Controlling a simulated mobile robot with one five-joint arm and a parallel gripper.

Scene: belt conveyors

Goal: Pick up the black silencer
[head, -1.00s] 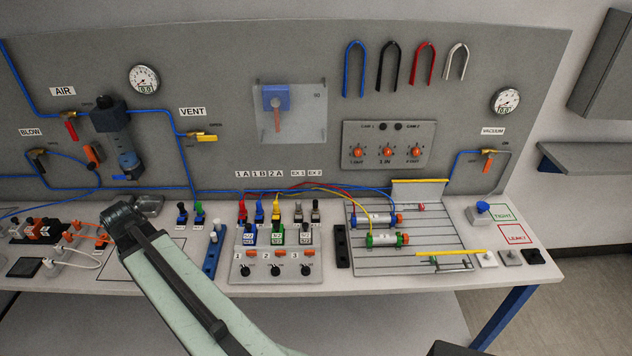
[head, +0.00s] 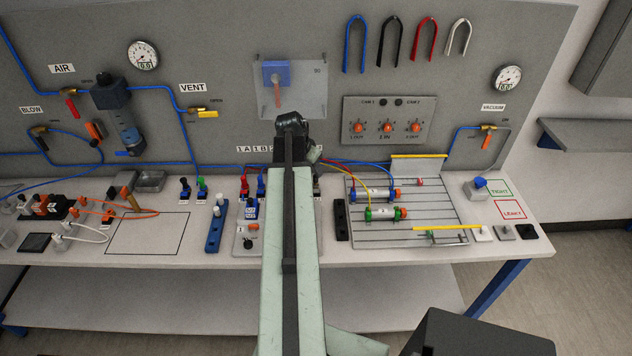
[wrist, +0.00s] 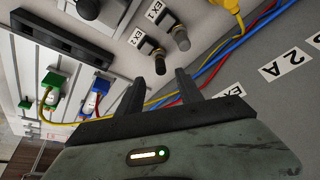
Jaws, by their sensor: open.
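In the wrist view, a dark, blackish silencer (wrist: 159,62) sits on a fitting beside a small EX label. A lighter grey silencer (wrist: 180,39) sits on the fitting beside it. My gripper (wrist: 160,78) is open and empty. Its two dark fingertips are spread on either side of the dark silencer's end, which appears just beyond them; whether they touch cannot be told. In the head view, my arm covers most of the silencer area, and my gripper is hidden behind it.
A black strip (wrist: 62,37) and a plate with two cylinders (wrist: 94,103) lie to the left in the wrist view. Blue, red and yellow hoses (wrist: 210,66) run close to the right finger. The outlined square (head: 150,234) on the bench is mostly clear.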

